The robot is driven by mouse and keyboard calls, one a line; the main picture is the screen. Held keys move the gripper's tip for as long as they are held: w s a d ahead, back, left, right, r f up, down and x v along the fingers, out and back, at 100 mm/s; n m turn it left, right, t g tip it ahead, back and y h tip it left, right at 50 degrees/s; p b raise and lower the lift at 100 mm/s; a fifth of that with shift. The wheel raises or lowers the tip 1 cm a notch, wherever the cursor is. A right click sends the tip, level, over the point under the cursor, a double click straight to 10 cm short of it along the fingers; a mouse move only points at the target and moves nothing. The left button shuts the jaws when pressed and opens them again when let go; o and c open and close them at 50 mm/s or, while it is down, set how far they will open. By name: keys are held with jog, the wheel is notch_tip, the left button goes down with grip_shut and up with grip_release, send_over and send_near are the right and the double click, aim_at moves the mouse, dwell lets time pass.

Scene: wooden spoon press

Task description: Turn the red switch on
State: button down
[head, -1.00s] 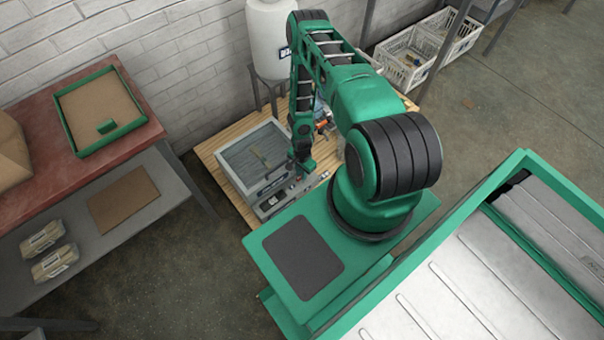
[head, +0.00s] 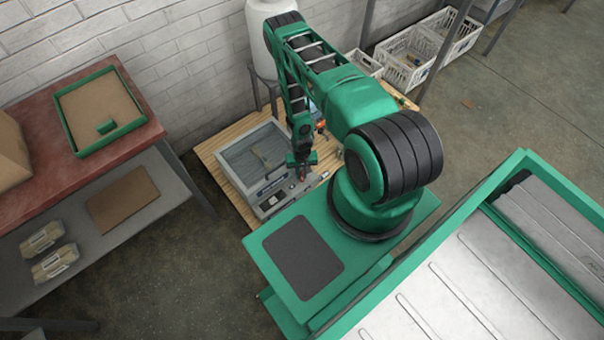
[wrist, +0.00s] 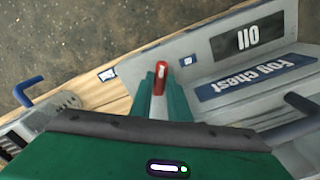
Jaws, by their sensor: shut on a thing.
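The red switch (wrist: 161,69) is a small upright red lever at the edge of the grey Fog Chest (wrist: 140,68) in the wrist view. My gripper (wrist: 160,88) has its green fingers closed on either side of the lever, with its red top standing out beyond them. In the head view my gripper (head: 302,167) is at the right front corner of the chest, and a bit of red shows at its tip. The chest (head: 236,160) has a clear lid and a front panel with a dark display. The lower part of the switch is hidden by the fingers.
The chest stands on a wooden pallet (head: 208,151) by the brick wall. A blue handle (wrist: 27,90) shows at the left in the wrist view. A white tank (head: 258,40) stands behind. A red-topped bench (head: 40,175) is to the left, with open floor between.

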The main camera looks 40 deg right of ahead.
aim_at(301, 175)
jog(key=n, duration=0.6)
jog(key=shift+w, duration=0.1)
dwell(0.5)
jog(key=c, duration=1.7)
grip_release()
notch_tip(301, 175, up, 11)
jog(key=shift+f, duration=0.1)
